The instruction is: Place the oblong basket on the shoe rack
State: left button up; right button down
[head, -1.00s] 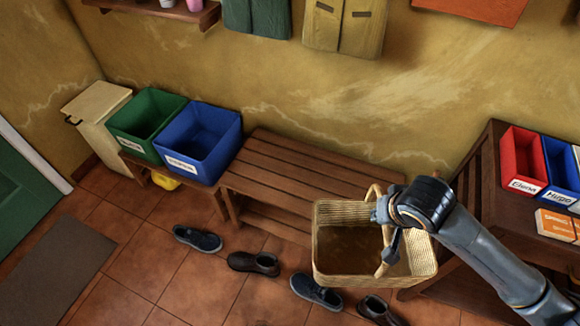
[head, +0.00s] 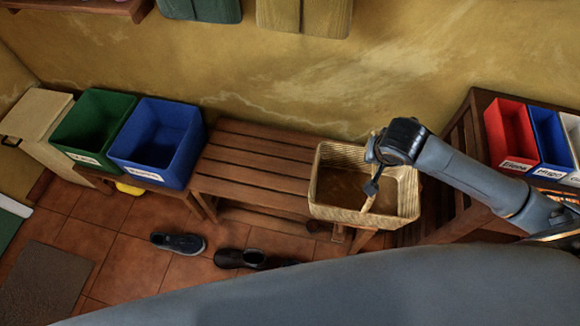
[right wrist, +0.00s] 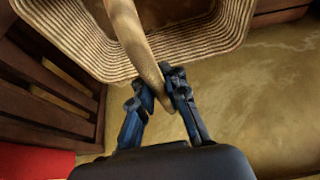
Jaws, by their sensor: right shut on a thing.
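The oblong basket (head: 330,212) is woven, tan and open-topped, with an arched handle. In the head view it is over the right end of the slatted wooden shoe rack (head: 240,162); I cannot tell whether it touches the slats. My right gripper (head: 372,168) is shut on the basket's handle, and in the right wrist view its fingers (right wrist: 165,95) close around the handle (right wrist: 135,40), with the rim beyond. The basket looks empty. My left gripper is not in view.
Green (head: 92,128) and blue (head: 160,140) bins stand left of the rack. A dark wooden stand at right holds red (head: 512,135) and blue (head: 550,145) labelled boxes. Shoes (head: 240,258) lie on the floor in front. The rack's left and middle slats are bare.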

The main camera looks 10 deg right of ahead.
jog(key=d, duration=0.1)
send_over(340, 146)
jog(key=s+d, duration=0.3)
jog(key=s, duration=0.1)
notch_tip(340, 146, down, 4)
jog(key=shift+m, duration=0.3)
jog(key=w+f, duration=0.1)
jog(key=w+a+f, duration=0.1)
jog(key=f, duration=0.1)
jog(key=w+a+f+b, duration=0.1)
jog(key=w, duration=0.1)
jog(key=shift+f, duration=0.35)
jog(key=shift+s+a+x, duration=0.1)
jog(key=shift+a+x, duration=0.05)
jog(key=shift+x, duration=0.6)
jog(key=shift+s+a+x, duration=0.1)
jog(key=shift+a+x, duration=0.1)
jog(key=shift+x, duration=0.55)
jog(key=shift+a+x, duration=0.15)
jog(key=shift+x, duration=0.6)
jog(key=shift+f+b, duration=0.3)
jog(key=c, duration=1.3)
grip_release()
jog(key=shift+c, duration=0.2)
